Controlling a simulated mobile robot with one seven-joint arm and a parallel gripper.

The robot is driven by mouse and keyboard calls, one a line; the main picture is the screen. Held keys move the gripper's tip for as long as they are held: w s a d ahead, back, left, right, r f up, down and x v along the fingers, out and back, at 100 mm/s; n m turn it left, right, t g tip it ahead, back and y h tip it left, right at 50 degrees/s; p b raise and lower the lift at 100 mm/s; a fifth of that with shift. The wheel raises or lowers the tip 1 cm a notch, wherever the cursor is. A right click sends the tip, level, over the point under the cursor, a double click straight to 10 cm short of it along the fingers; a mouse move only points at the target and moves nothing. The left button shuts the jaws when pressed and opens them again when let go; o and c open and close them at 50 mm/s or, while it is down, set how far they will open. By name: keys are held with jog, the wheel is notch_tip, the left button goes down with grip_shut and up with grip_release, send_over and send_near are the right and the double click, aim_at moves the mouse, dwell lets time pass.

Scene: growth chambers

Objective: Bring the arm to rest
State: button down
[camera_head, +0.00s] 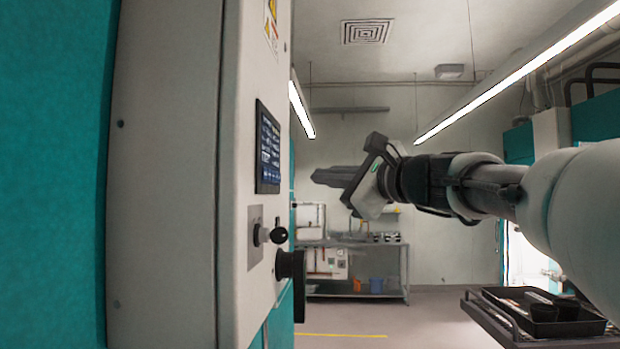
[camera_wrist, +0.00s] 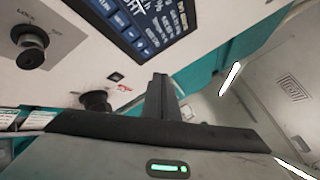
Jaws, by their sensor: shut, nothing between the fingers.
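My gripper (camera_head: 322,177) is at the end of my arm, which reaches in from the right in the head view. It points left, toward the front of a growth chamber (camera_head: 170,170) with white panels and teal sides. Its fingers are shut together and hold nothing. In the wrist view the shut fingers (camera_wrist: 160,98) lie close to the chamber's front in the picture. The chamber's dark display (camera_wrist: 150,25) and lock knob (camera_wrist: 30,42) show there. I cannot tell the exact gap between fingers and panel.
The chamber's door handle (camera_head: 291,280) juts out below the lock knob (camera_head: 270,235). A tray (camera_head: 490,312) with black containers sits at the lower right, under my arm. A metal bench (camera_head: 350,243) stands at the back wall. The floor between is clear.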

jog(key=s+d+f+n+g+h+p, duration=0.1)
jog(key=s+f+n+g+h+p, duration=0.15)
jog(key=s+f+n, duration=0.55)
jog(key=s+d+f+n+g+h+p, duration=0.1)
jog(key=s+d+f+g+h, duration=0.2)
jog(key=s+f, duration=0.6)
jog(key=s+d+f+n+g+h+p, duration=0.1)
jog(key=s+d+f+n+h, duration=0.2)
jog(key=f, duration=0.6)
jog(key=s+d+f+n+g+h+p, duration=0.1)
jog(key=s+d+f+n+g+h, duration=0.1)
jog(key=s+d+f+n+h, duration=0.2)
jog(key=s+d+f+n, duration=0.1)
jog(key=s+d+f, duration=0.2)
jog(key=s+f, duration=0.2)
jog(key=shift+s+d+f+n, duration=0.2)
jog(key=shift+s+d+n, duration=0.2)
jog(key=shift+s, duration=0.15)
